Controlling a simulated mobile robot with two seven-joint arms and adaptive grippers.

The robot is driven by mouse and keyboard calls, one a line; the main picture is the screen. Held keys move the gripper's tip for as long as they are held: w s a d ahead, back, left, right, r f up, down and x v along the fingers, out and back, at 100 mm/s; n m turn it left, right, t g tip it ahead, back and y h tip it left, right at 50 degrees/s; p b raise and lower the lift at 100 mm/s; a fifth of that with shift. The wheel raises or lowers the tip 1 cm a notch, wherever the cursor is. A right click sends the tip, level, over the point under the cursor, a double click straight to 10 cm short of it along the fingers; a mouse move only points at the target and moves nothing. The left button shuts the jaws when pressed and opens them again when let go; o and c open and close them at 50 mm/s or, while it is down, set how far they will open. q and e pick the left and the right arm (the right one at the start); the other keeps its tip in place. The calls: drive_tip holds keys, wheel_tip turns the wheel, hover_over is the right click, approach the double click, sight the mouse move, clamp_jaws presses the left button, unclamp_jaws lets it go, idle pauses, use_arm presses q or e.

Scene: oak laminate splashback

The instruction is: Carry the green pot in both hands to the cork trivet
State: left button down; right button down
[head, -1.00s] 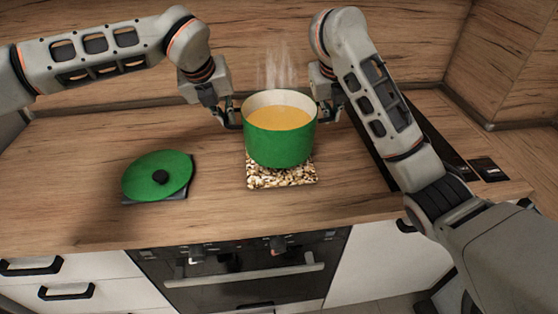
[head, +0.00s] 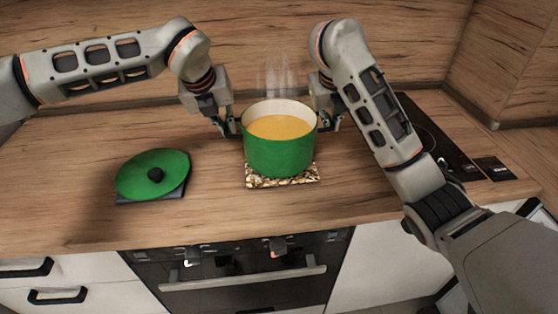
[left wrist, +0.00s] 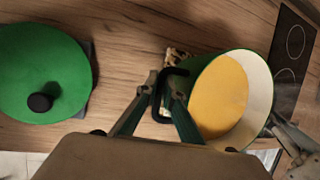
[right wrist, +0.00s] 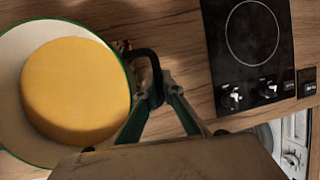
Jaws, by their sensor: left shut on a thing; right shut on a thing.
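The green pot (head: 280,156), with yellow-orange liquid inside, is upright over the mottled brown-and-cream square trivet (head: 298,182). The trivet's front strip shows below the pot; the rest is hidden. I cannot tell whether the pot touches it. My left gripper (head: 231,127) is shut on the pot's left handle, the dark loop (left wrist: 160,104) in the left wrist view. My right gripper (head: 329,122) is shut on the opposite handle, whose dark loop (right wrist: 150,66) shows in the right wrist view.
A green lid (head: 152,175) with a black knob lies on a dark square mat (head: 173,195) to the left. A black cooktop (head: 436,142) is at the right. An oven (head: 240,275) is below the counter's front edge. The wood counter (head: 75,165) is otherwise clear.

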use_arm(q)
drive_tip(key=shift+w+a+f, duration=0.1)
drive_tip(key=shift+w+f, duration=0.05)
drive_tip(key=shift+f, duration=0.15)
use_arm(e)
drive_tip(key=shift+w+d+f, duration=0.1)
drive_tip(key=shift+d+f, duration=0.05)
drive_tip(key=shift+f, duration=0.15)
use_arm(q)
drive_tip(key=c, duration=2.2)
unclamp_jaws()
use_arm(e)
drive_tip(key=c, duration=2.2)
unclamp_jaws()
use_arm(q)
drive_tip(key=shift+s, duration=0.25)
use_arm(e)
drive_tip(key=shift+s, duration=0.2)
drive_tip(key=shift+a+r, duration=0.25)
drive_tip(key=shift+r, duration=0.45)
drive_tip(key=shift+s+r, duration=0.25)
drive_tip(key=shift+r, duration=0.15)
drive_tip(key=shift+s+d, duration=0.1)
drive_tip(key=shift+s, duration=0.05)
use_arm(q)
drive_tip(key=v, duration=1.2)
use_arm(e)
drive_tip(key=v, duration=0.9)
drive_tip(key=shift+s+r, duration=0.2)
drive_tip(key=shift+r, duration=0.05)
